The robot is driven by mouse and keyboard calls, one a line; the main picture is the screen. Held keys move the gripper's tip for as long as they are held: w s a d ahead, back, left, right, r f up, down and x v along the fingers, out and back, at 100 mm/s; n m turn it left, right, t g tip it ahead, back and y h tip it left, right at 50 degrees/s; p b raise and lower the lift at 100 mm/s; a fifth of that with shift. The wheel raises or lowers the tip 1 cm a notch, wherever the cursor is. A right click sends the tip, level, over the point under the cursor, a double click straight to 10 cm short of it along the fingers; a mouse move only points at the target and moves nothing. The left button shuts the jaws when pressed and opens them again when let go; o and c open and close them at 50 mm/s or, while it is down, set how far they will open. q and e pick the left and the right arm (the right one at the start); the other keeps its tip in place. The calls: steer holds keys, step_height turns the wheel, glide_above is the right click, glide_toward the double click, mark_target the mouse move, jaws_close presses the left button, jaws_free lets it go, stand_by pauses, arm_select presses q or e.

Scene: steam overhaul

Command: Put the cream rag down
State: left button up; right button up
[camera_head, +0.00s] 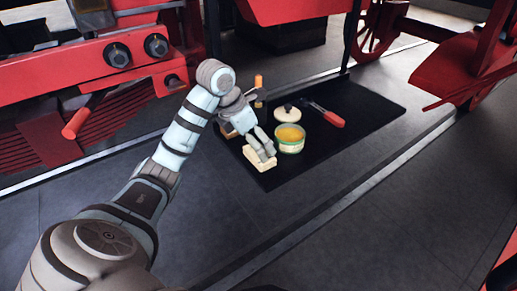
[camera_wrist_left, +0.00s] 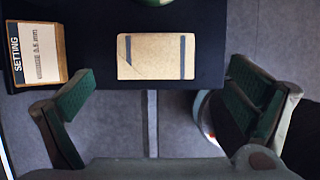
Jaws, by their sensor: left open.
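The cream rag (camera_head: 260,163) lies folded on the black mat (camera_head: 365,103), near the mat's front left edge. In the left wrist view the rag (camera_wrist_left: 155,57) is a flat beige rectangle with a dark blue stripe near each end. My left gripper (camera_head: 262,147) is just above the rag, its fingers pointing down. In the wrist view its two fingers are spread wide, with the rag ahead between them and clear gaps at both sides. The gripper hides part of the rag in the head view. My right gripper is not in view.
A green-and-cream tin (camera_head: 290,140) with yellow contents stands close right of the rag. A round lid (camera_head: 287,113) and a red-handled tool (camera_head: 327,116) lie behind. A box marked "SETTING" (camera_wrist_left: 34,54) sits left of the rag. Red machinery (camera_head: 80,75) rises at left. Dark floor in front is clear.

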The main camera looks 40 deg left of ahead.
arm_select(q)
steer(key=d+p+v, duration=0.1)
steer(key=p+v, duration=0.3)
steer(key=v, duration=0.4)
steer(key=shift+s+a+r, duration=0.15)
steer(key=shift+a+r, duration=0.05)
steer(key=shift+a, duration=0.35)
